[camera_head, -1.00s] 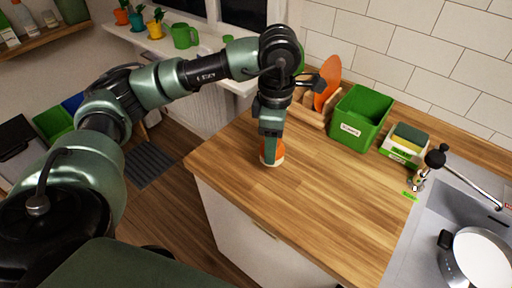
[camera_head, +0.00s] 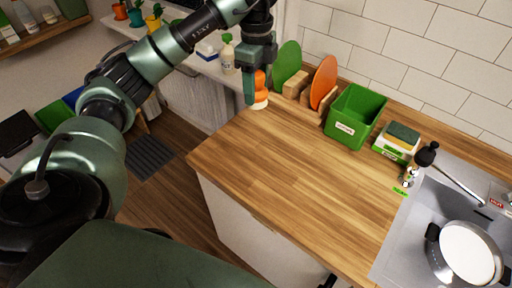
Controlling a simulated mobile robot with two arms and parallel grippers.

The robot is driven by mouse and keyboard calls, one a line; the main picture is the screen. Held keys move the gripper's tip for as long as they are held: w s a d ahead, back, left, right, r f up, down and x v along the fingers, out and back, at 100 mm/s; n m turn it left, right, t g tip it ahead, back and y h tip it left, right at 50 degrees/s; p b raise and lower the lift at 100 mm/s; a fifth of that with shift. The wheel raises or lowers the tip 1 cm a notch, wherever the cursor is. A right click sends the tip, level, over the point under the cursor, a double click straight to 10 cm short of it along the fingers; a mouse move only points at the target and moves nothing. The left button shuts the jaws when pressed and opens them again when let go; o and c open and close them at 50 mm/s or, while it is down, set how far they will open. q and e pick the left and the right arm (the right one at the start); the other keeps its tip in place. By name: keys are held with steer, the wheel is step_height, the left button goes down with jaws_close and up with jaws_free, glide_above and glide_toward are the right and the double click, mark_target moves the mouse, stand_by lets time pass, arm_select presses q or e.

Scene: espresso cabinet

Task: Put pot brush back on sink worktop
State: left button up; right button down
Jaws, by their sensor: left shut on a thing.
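My left gripper (camera_head: 260,80) points down and is shut on the pot brush (camera_head: 261,90), which has an orange body and pale bristles underneath. The brush hangs upright at the back left of the wooden sink worktop (camera_head: 285,165), overlapping its left edge in the picture. I cannot tell whether the bristles touch the wood. The gripper partly hides the brush. My right gripper is not in view.
A green and an orange board (camera_head: 324,82) stand in a wooden rack right of the brush. Further right are a green bin (camera_head: 355,117), a sponge holder (camera_head: 396,142), the tap (camera_head: 428,155) and a pot (camera_head: 466,254) in the sink. The worktop's middle is clear.

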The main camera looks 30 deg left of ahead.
arm_select(q)
steer(key=shift+f, duration=0.45)
steer(key=shift+n, duration=0.3)
step_height(320, 180, down, 14)
steer(key=shift+f+p, duration=0.1)
steer(key=shift+p, duration=0.45)
step_height(320, 180, down, 4)
steer(key=shift+f+p, duration=0.1)
steer(key=shift+p, duration=0.45)
steer(key=shift+f, duration=0.25)
